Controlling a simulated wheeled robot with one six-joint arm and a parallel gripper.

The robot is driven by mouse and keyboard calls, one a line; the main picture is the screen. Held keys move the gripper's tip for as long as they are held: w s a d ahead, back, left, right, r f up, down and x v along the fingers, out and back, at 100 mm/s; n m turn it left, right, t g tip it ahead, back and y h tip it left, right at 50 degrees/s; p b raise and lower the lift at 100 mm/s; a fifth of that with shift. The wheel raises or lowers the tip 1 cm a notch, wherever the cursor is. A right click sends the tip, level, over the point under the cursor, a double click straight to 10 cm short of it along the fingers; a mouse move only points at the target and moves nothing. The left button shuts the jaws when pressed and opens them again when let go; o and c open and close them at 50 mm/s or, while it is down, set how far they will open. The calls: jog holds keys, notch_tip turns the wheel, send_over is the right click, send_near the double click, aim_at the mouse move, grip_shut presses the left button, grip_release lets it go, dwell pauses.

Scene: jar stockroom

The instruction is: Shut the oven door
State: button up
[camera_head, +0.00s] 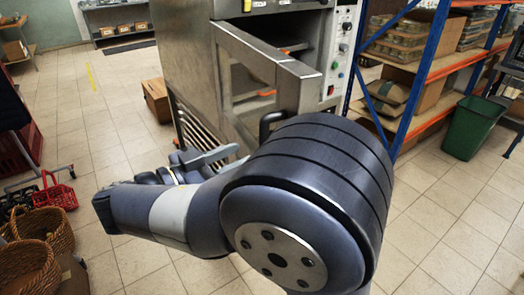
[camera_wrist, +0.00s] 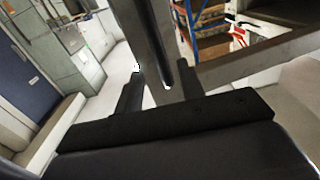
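The steel oven (camera_head: 185,50) stands at the centre back in the head view. Its door (camera_head: 262,62), a steel frame with a glass pane, stands open and swung out towards me. The dark door handle (camera_head: 270,120) shows in part above my arm, which hides the lower door. In the wrist view, the two dark fingers of my gripper (camera_wrist: 160,68) are spread apart. A steel bar (camera_wrist: 143,25), seemingly part of the door frame, runs down to the gap between them. I cannot tell whether the fingers touch it. In the head view my gripper is largely hidden by my arm.
A blue and orange shelving rack (camera_head: 416,70) with boxes stands right of the oven, with a green bin (camera_head: 472,127) beside it. Wicker baskets (camera_head: 40,232) and a red basket (camera_head: 56,192) are at left. A cardboard box (camera_head: 157,99) stands left of the oven. Tiled floor is clear at left centre.

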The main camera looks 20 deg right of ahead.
jog(key=p+x, duration=0.1)
jog(key=x, duration=0.6)
jog(key=shift+d+p, duration=0.25)
jog(key=shift+p, duration=0.05)
jog(key=shift+r, duration=0.1)
grip_shut()
